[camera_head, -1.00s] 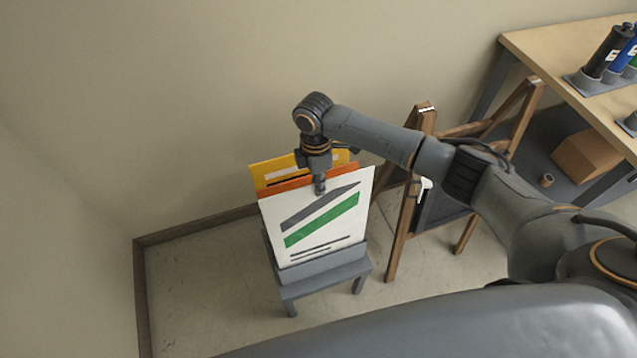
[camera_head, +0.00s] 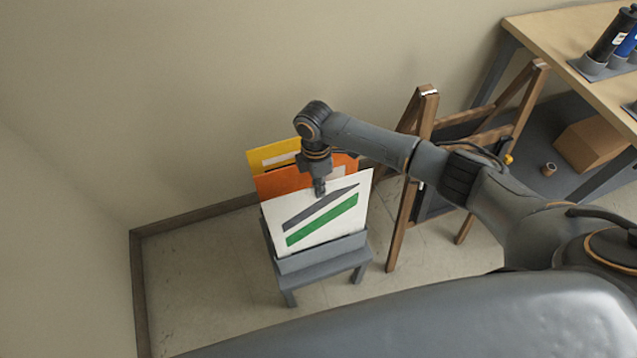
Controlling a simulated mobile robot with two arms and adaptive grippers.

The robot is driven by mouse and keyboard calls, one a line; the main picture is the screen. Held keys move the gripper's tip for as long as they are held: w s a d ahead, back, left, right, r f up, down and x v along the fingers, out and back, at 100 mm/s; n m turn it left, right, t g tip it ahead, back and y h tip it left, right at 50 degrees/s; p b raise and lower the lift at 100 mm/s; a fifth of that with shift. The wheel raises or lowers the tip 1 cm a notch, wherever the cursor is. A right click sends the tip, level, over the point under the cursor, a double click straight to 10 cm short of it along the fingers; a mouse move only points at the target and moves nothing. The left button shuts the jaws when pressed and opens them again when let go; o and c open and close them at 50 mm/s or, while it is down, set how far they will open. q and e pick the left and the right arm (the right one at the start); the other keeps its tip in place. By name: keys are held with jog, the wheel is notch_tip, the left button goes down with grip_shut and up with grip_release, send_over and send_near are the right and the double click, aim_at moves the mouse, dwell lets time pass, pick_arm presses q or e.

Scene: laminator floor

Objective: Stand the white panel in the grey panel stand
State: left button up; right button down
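The white panel (camera_head: 335,222), with a grey and a green slanted stripe, stands nearly upright in the front of the grey panel stand (camera_head: 322,262). The stand's front lip covers its bottom edge. My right gripper (camera_head: 320,188) is at the middle of the panel's top edge and looks shut on it, one finger in front; the finger behind is hidden. An orange panel (camera_head: 282,182) and a yellow panel (camera_head: 268,157) stand behind it, rising higher. My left gripper is not in view.
A wooden easel (camera_head: 403,225) with a dark board stands right of the stand. A workbench (camera_head: 560,45) with bottles (camera_head: 609,42) is at the upper right, a cardboard box (camera_head: 592,145) below it. Walls close in at the left and back.

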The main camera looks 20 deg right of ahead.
jog(key=shift+s+f+b, duration=0.1)
jog(key=shift+f+b, duration=0.35)
jog(key=shift+f, duration=0.75)
jog(key=c, duration=1.4)
grip_release()
jog(key=shift+c, duration=0.2)
notch_tip(320, 180, up, 12)
jog(key=w, duration=0.1)
jog(key=shift+w, duration=0.15)
